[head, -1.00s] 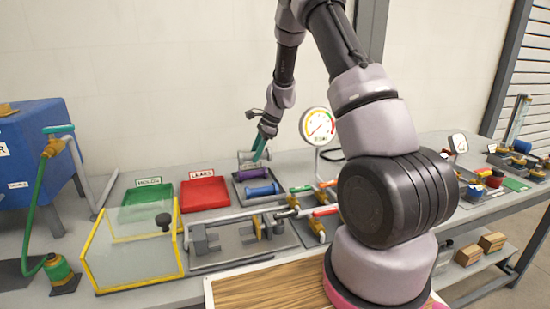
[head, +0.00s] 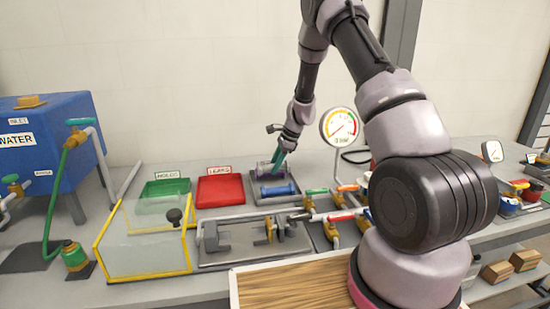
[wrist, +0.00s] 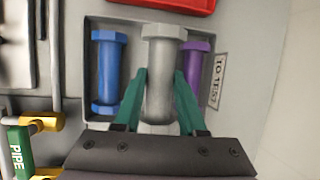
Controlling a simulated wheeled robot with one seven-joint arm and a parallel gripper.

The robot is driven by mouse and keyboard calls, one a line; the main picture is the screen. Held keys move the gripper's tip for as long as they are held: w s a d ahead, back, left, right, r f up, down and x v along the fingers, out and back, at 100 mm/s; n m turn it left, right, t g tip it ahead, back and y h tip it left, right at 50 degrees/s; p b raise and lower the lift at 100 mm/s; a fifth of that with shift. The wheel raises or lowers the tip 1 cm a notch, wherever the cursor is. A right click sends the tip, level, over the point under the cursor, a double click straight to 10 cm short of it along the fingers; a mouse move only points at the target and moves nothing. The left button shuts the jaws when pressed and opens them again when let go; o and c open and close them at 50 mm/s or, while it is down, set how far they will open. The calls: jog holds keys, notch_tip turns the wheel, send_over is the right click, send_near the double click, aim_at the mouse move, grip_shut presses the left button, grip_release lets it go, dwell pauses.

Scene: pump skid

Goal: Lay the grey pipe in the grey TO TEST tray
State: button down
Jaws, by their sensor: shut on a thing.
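The grey pipe (wrist: 160,75), with hexagonal ends, is held between the green fingers of my gripper (wrist: 159,95) in the wrist view. It lies over the grey TO TEST tray (wrist: 222,55), between a blue pipe (wrist: 104,72) and a purple pipe (wrist: 197,70). It looks larger than these two, so nearer the camera; whether it touches the tray floor I cannot tell. In the head view my gripper (head: 279,158) is low over the tray (head: 291,198), with the blue pipe (head: 278,189) in front. The grey pipe partly covers the purple one.
A red LEAKS tray (head: 220,190) and a green HOLDS tray (head: 165,188) stand to the left. A test fixture (head: 245,238) and several valves (head: 333,232) lie in front. A pressure gauge (head: 340,126) stands to the right behind.

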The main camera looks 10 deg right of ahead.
jog(key=shift+f, duration=2.65)
jog(key=shift+f, duration=0.25)
jog(key=shift+c, duration=2)
grip_release()
